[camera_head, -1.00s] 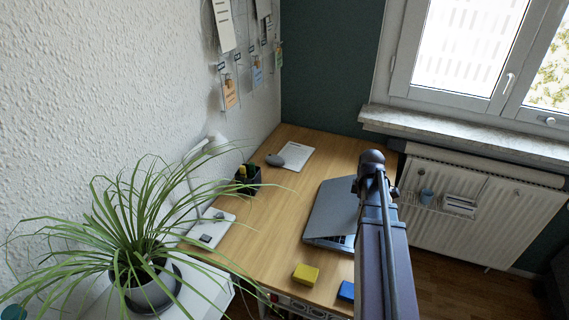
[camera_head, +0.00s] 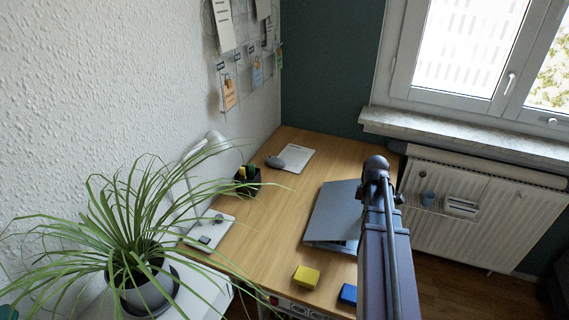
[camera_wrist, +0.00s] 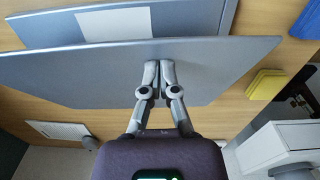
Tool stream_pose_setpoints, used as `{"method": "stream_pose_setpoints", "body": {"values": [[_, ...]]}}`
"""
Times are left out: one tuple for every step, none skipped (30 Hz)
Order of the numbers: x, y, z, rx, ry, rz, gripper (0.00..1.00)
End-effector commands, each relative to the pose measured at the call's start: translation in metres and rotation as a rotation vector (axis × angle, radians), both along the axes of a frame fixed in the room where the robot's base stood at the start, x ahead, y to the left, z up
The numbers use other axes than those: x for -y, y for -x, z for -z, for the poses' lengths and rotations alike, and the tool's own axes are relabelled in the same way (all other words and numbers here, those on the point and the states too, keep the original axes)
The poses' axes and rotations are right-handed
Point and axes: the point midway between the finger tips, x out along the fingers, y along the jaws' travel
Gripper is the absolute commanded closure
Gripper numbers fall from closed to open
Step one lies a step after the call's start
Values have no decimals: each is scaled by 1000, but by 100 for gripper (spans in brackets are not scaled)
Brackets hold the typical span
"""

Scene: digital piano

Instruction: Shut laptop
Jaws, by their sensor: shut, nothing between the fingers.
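The grey laptop (camera_head: 330,212) sits on the wooden desk, with its lid tilted low over the base; my arm hides its right part. In the wrist view the lid (camera_wrist: 80,78) is a wide grey panel across the middle, with another grey part of the laptop (camera_wrist: 125,25) beyond its edge. My gripper (camera_wrist: 159,72) is shut and empty, its fingertips together over the lid near that edge. They look close to or against the lid; contact is hard to tell. The head view does not show the fingertips.
A yellow block (camera_head: 306,277) and a blue block (camera_head: 347,293) lie by the desk's near edge. A pen holder (camera_head: 247,180), a mouse (camera_head: 275,162) and a notepad (camera_head: 297,158) stand farther left and back. A spiky plant (camera_head: 150,270) is at left.

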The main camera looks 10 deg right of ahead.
Motion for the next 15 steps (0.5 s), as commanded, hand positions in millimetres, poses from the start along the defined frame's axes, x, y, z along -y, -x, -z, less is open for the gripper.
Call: {"method": "stream_pose_setpoints", "body": {"values": [[1, 1, 4, 0, 0, 0, 100], [1, 1, 5, 0, 0, 0, 100], [2, 1, 7, 0, 0, 0, 100], [2, 2, 9, 0, 0, 0, 100], [3, 2, 10, 0, 0, 0, 100], [4, 2, 12, 0, 0, 0, 100], [4, 3, 14, 0, 0, 0, 100], [5, 3, 15, 0, 0, 0, 100], [5, 3, 17, 0, 0, 0, 100], [6, 4, 18, 0, 0, 0, 100], [6, 4, 19, 0, 0, 0, 100], [7, 4, 21, 0, 0, 0, 100], [7, 5, 22, 0, 0, 0, 100], [8, 5, 23, 0, 0, 0, 100], [8, 5, 25, 0, 0, 0, 100]]}}
